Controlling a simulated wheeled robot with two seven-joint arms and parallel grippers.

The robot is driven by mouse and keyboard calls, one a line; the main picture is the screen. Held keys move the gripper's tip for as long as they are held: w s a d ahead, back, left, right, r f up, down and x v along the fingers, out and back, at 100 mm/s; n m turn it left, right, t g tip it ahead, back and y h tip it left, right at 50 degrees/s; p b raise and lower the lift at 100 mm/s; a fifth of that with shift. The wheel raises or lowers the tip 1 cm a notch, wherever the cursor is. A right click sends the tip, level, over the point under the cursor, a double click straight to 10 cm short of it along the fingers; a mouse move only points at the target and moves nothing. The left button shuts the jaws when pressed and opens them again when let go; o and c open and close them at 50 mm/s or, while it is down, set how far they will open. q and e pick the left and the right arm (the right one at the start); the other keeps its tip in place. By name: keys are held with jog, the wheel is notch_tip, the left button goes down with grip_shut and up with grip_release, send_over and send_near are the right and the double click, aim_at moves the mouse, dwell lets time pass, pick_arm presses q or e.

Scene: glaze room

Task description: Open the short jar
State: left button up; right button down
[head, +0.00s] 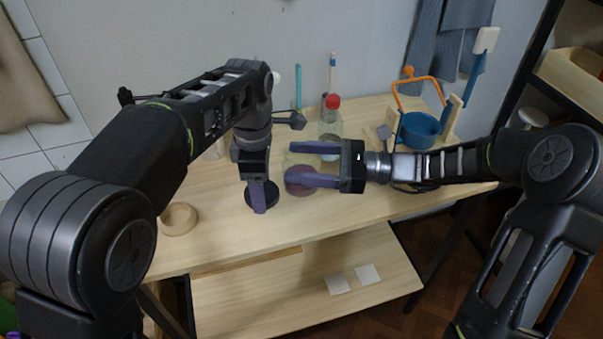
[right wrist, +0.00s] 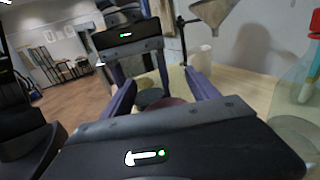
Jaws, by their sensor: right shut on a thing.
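A low round maroon thing (head: 299,180), perhaps the short jar or its lid, is on the wooden table. My right gripper (head: 288,164) reaches in from the right and is shut on it; the maroon top also shows between its fingers in the right wrist view (right wrist: 172,103). The fingers hide part of it. My left gripper (head: 259,208) points down just left of it, over a dark round thing (head: 270,190). In the right wrist view the left gripper's fingers stand apart. I cannot tell whether they touch the dark thing.
A clear bottle with a red cap (head: 333,102) stands behind my right gripper. A blue pot (head: 420,131) by an orange frame is at the back right. A wooden ring (head: 179,219) lies at left. Two pale tiles (head: 367,274) lie on the lower shelf. The front right tabletop is clear.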

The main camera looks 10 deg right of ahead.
jog(key=shift+f, duration=1.8)
jog(key=shift+f, duration=0.15)
jog(key=shift+c, duration=1)
grip_release()
jog(key=shift+r, duration=0.2)
jog(key=shift+d+f, duration=0.1)
jog(key=shift+d, duration=0.2)
send_over(355, 201)
